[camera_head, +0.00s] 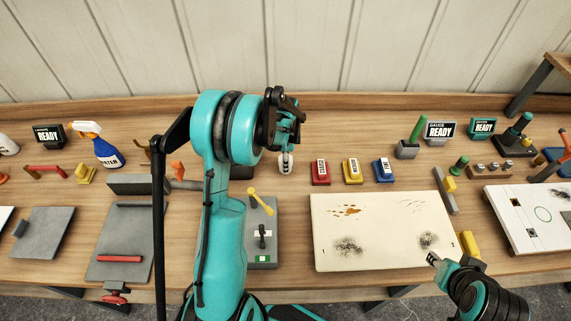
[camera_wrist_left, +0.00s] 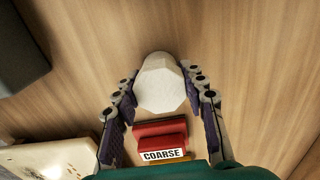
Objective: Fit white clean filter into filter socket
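A white, many-sided piece, likely the clean filter (camera_wrist_left: 160,84), stands on the wooden table in the left wrist view. I cannot tell which fixture is the filter socket; my left arm hides part of the table.
A red COARSE block (camera_wrist_left: 161,135) is close to the white piece; yellow (camera_head: 352,171) and blue (camera_head: 384,171) blocks continue the row. A grey fixture with a yellow lever (camera_head: 262,203) stands beside my left arm. The stained pale panel (camera_head: 380,225) lies to the right.

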